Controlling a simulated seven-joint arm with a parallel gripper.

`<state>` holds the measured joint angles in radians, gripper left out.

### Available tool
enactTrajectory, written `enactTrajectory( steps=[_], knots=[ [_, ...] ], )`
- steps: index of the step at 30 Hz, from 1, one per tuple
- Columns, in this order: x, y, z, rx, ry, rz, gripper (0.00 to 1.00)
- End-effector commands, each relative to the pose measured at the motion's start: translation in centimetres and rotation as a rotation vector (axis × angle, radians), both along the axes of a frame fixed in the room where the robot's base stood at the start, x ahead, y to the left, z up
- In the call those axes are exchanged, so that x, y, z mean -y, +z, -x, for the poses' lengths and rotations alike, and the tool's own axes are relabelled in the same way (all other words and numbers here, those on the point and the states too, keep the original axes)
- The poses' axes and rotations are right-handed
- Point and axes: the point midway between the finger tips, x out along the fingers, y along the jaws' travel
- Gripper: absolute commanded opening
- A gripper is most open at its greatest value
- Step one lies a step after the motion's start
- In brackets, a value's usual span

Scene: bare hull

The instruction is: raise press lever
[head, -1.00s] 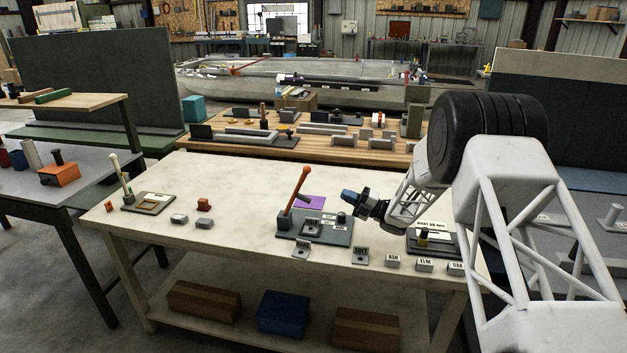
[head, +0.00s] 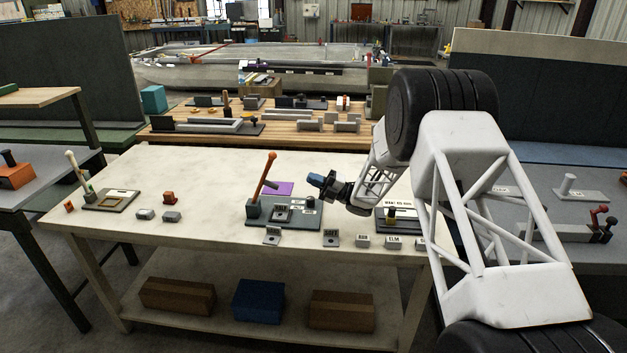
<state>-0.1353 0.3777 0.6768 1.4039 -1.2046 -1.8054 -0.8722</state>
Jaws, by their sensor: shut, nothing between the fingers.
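The press lever is an orange-red handle (head: 264,175) with a rounded knob. It stands up from the left end of a grey-green press base (head: 310,222), tilted to the right. The base sits on the cream workbench and carries a small dark plate and labelled blocks. My gripper (head: 312,180) has blue-tipped fingers, shut and empty. In the picture it is right of the lever's upper part, above the base, apart from the lever. A second fixture (head: 110,200) with a cream-handled lever (head: 76,172) stands at the bench's left end.
Labelled grey blocks (head: 331,239) line the bench's front edge. Another labelled fixture (head: 398,222) stands to the right, under my arm.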

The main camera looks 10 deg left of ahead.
Motion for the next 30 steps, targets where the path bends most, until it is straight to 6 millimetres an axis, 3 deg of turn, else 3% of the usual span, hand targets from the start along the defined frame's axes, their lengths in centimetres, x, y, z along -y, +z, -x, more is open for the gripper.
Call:
enactTrajectory(
  steps=[19, 30],
  knots=[
    [-8.7, 3.7, 0.1, 0.001, 0.002, 0.000, 0.00],
    [-10.9, 4.8, 0.0, 0.000, 0.000, 0.000, 0.00]
  ],
)
